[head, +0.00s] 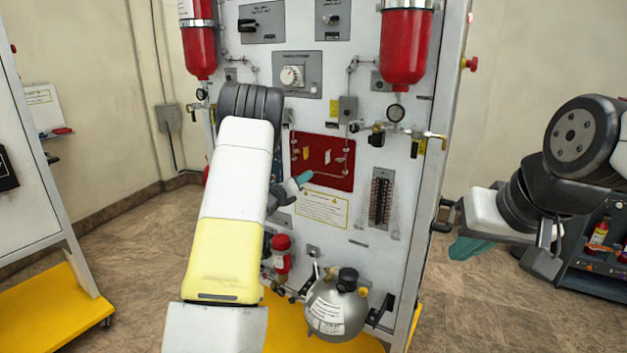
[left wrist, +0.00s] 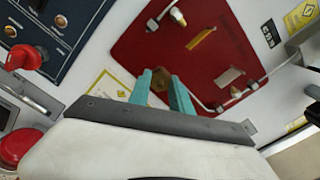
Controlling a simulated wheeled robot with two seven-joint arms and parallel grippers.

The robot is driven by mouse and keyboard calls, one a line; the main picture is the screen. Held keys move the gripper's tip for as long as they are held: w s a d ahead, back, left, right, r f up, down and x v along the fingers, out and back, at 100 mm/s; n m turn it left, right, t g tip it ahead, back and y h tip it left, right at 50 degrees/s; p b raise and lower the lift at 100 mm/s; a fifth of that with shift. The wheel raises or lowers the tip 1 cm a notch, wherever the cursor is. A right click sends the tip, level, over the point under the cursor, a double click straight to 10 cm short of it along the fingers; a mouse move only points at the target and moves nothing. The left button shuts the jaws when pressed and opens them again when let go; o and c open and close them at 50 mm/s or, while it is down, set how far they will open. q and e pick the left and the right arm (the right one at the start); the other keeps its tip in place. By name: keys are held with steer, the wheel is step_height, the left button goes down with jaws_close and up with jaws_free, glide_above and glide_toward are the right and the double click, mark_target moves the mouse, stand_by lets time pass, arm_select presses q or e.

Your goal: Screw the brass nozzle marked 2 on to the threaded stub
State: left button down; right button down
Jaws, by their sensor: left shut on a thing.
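My left gripper (head: 301,180) reaches up to the lower left part of the red panel (head: 338,168) on the trainer's front. In the left wrist view its teal fingers (left wrist: 162,90) are shut on a small brass piece (left wrist: 159,80), which looks like the nozzle; no number is readable. The red panel fills the view behind it (left wrist: 185,65). I cannot tell whether the brass piece touches the panel. The threaded stub cannot be made out and may be hidden by the gripper. My right gripper (head: 468,247) is away from the trainer at the right; its jaw opening is unclear.
Silver pipes with fittings (left wrist: 235,92) run along the red panel. A red knob (left wrist: 27,58) sticks out at left.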

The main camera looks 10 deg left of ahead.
arm_select(q)
steer(key=shift+d+m, duration=0.1)
steer(key=shift+m, duration=1.1)
steer(key=m, duration=0.3)
steer(key=shift+f+m, duration=0.1)
steer(key=shift+m, duration=1.9)
steer(key=shift+m, duration=0.5)
steer(key=c, duration=1.2)
jaws_free()
steer(key=shift+o, duration=0.2)
